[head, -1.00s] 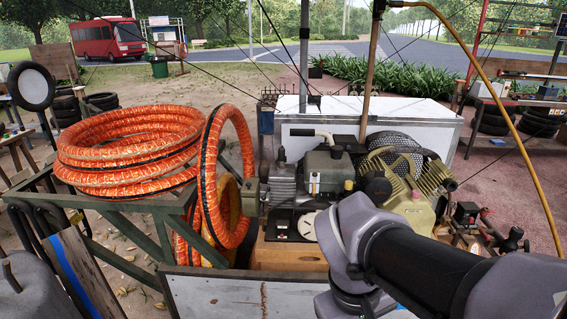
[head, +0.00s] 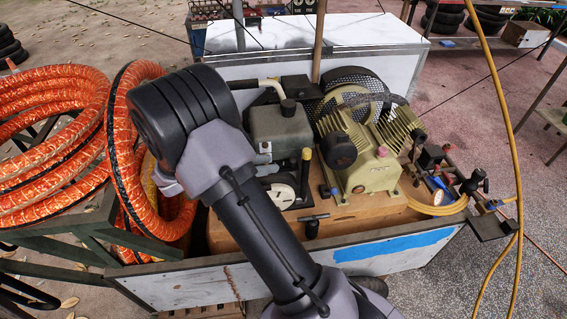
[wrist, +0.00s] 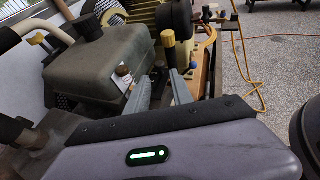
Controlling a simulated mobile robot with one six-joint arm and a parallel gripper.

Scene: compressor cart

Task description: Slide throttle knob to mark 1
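A small brown knob (wrist: 123,71) stands by a white plate (wrist: 127,84) on the side of the grey-green engine tank in the wrist view. It looks like the throttle knob; no marks are readable. My gripper (wrist: 159,84) shows two grey fingers, apart with nothing visible clamped between them. The left finger is just right of the brown knob, and contact cannot be told. A dark lever with a yellow top (wrist: 168,40) rises behind the right finger. In the head view, my gripper (head: 264,158) is beside the engine tank (head: 283,126); my arm hides the area to its left.
A tan compressor (head: 362,152) stands right of the engine on the cart. The cart's front board (head: 390,250) lies below my arm. Orange hose coils (head: 45,135) crowd the left. A yellow hose (head: 500,130) hangs at the right. Open ground lies beyond the cart's right side.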

